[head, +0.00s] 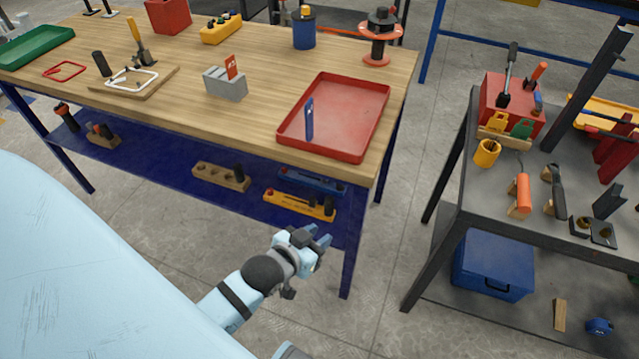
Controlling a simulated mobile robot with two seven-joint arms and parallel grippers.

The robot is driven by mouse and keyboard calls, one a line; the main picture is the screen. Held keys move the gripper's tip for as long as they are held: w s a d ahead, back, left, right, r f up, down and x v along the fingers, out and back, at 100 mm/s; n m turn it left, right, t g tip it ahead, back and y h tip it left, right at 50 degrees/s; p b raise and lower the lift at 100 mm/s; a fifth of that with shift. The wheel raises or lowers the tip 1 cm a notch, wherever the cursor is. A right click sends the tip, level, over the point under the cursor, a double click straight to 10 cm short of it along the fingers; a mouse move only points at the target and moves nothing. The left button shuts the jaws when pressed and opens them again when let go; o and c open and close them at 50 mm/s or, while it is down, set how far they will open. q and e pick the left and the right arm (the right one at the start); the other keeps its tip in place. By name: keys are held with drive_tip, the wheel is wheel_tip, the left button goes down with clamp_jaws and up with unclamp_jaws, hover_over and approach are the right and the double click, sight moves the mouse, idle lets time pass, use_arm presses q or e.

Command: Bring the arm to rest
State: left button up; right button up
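My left gripper (321,236) is in the lower middle of the head view, on a light blue arm with a dark grey wrist. It hangs over the floor in front of the wooden workbench (240,75), near the bench's front right leg. Its two blue fingertips show with a small gap between them, and nothing shows in them. My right gripper is not in view.
The bench holds a red tray (366,112), a grey block (225,84) and several tools. Its blue lower shelf (150,163) is close to the gripper. A dark metal cart (550,190) stands right, with floor between.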

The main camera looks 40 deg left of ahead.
use_arm(q)
drive_tip(key=s+d+f+m+g+h, duration=0.2)
drive_tip(key=s+d+f+g, duration=0.1)
drive_tip(key=s+d+f, duration=0.35)
wheel_tip(320, 180, up, 15)
drive_tip(key=s+a+p, duration=0.1)
drive_tip(key=p, duration=1.7)
drive_tip(key=shift+s+a+t, duration=0.15)
drive_tip(key=shift+a+t, duration=0.15)
drive_tip(key=shift+a, duration=0.1)
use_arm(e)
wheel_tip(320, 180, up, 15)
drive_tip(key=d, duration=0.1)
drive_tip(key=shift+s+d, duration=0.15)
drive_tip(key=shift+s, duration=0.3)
